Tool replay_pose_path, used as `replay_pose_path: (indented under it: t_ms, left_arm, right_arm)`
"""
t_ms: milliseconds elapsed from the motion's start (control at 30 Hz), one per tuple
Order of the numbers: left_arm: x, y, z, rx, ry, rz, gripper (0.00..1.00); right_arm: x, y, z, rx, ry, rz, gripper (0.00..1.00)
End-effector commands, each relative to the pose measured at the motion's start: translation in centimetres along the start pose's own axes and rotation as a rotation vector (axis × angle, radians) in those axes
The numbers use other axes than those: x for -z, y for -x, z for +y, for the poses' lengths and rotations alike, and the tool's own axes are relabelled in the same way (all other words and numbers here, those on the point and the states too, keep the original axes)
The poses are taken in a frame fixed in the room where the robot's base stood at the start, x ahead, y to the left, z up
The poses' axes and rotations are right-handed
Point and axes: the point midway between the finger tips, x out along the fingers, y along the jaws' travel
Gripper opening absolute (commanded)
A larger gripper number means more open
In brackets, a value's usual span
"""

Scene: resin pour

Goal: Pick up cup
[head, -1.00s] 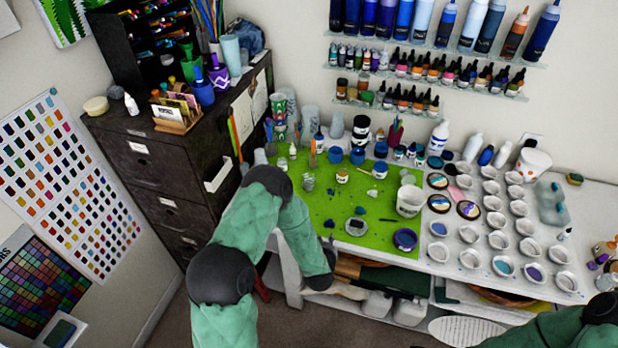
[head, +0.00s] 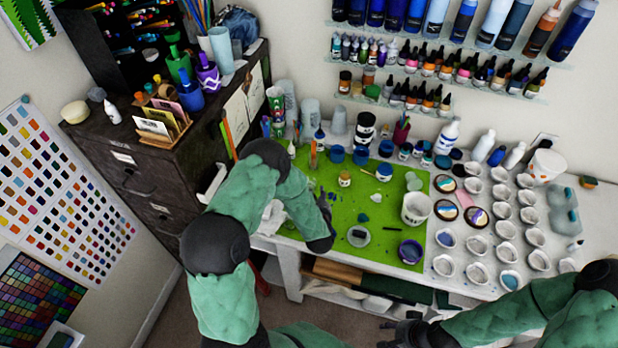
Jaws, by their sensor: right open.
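A large white cup (head: 416,209) stands upright on the green mat (head: 345,215), near its right edge. Several small white cups (head: 477,246) stand in rows to its right, some with coloured resin inside. Taller cups (head: 310,110) stand at the back left of the table. My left gripper (head: 325,207) is small and dark over the mat, left of the large white cup and apart from it; its jaws are not clear. My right gripper (head: 402,330) is open and empty in front of the table, below the large white cup.
A purple-rimmed jar (head: 411,252) and a round grey-lidded tub (head: 358,236) sit at the mat's front. Round coasters (head: 476,217) lie right of the mat. A dark drawer cabinet (head: 150,180) stands left. Bottle shelves (head: 440,60) hang on the wall behind.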

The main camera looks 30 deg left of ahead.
Motion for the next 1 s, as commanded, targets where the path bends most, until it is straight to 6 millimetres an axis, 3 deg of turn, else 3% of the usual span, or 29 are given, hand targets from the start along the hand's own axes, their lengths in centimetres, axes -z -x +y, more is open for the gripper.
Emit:
replay_pose_path:
  t_ms: [300,633,1000]
  left_arm:
    - [-0.1,-4.2,-0.1,0.002,0.000,0.000,0.36]
    - [-0.4,-6.3,-0.2,0.001,0.000,-0.001,0.36]
    - [-1.1,-10.4,-0.4,0.000,0.000,0.000,0.36]
  right_arm:
    - [-0.1,0.2,-0.1,0.000,-0.001,-0.001,0.49]
    - [0.0,0.4,-0.1,0.000,0.000,-0.001,0.49]
    - [-0.1,0.8,-0.3,0.000,0.000,0.000,0.49]
